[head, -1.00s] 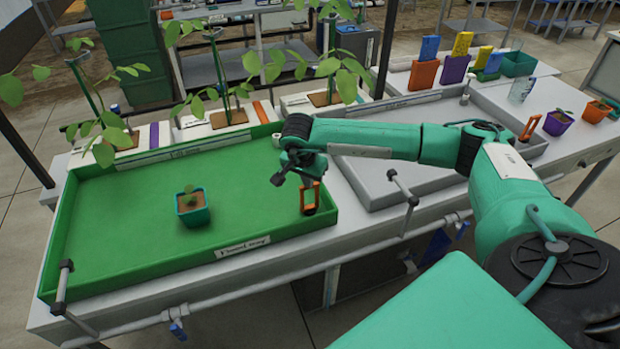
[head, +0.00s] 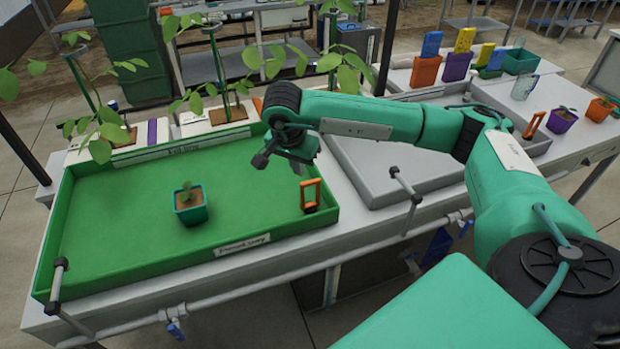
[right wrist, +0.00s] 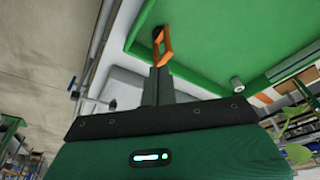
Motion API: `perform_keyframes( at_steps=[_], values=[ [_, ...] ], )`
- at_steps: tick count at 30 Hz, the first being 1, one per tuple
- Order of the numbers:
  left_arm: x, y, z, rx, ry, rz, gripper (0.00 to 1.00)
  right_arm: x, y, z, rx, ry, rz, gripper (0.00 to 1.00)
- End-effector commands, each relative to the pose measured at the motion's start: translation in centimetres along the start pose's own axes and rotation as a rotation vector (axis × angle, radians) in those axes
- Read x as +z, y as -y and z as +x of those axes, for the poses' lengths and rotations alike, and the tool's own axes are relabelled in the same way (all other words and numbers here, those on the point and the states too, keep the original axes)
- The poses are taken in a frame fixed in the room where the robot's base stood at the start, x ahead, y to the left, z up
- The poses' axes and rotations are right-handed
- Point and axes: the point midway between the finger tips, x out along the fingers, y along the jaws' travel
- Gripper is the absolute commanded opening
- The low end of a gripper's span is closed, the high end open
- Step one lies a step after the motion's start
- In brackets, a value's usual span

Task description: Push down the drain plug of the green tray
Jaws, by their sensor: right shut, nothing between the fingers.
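The green tray (head: 120,235) lies on the bench at the left. Its drain plug, an orange loop handle on a dark base (head: 311,196), stands upright in the tray's front right corner. My right gripper (head: 261,161) is over the right part of the tray, above its floor and to the left of and behind the plug. In the right wrist view its fingers (right wrist: 160,76) are shut and empty, and the orange plug (right wrist: 162,46) shows just beyond their tips. How far the plug stands out of its hole cannot be told. My left gripper is not in view.
A potted seedling (head: 190,206) stands in the green tray. A grey tray (head: 375,182) with a similar orange handle (head: 535,124) lies to the right. Black-tipped lever handles (head: 398,174) stick up at the bench front. Tall plants (head: 228,110) stand behind.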

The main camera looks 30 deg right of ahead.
Motion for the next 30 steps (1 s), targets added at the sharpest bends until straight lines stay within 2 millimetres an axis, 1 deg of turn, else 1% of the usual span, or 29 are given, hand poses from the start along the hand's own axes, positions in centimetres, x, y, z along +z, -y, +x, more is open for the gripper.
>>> perform_keyframes(
  at_steps=[1,3,6,10,13,27,29,30],
  values=[
    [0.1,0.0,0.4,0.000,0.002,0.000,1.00,0.1,0.1,-0.9,-0.004,0.000,-0.001,0.00],
    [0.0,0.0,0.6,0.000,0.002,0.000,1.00,0.1,0.1,-2.2,-0.003,0.000,0.000,0.00],
    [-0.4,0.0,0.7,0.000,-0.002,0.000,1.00,0.1,0.1,-3.5,-0.001,0.001,0.000,0.00],
    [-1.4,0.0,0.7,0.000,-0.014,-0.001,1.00,0.2,0.1,-4.5,0.001,0.002,-0.002,0.00],
    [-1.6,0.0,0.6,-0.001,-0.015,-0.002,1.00,0.2,0.1,-4.7,0.002,0.002,-0.002,0.00],
    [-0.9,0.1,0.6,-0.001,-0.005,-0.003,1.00,0.1,0.1,-4.7,0.002,0.002,-0.001,0.00],
    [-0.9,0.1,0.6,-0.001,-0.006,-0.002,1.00,0.4,0.2,-4.6,-0.002,0.010,-0.003,0.00],
    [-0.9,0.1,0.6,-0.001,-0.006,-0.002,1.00,0.9,0.3,-4.5,-0.010,0.025,-0.005,0.00]
  ],
)
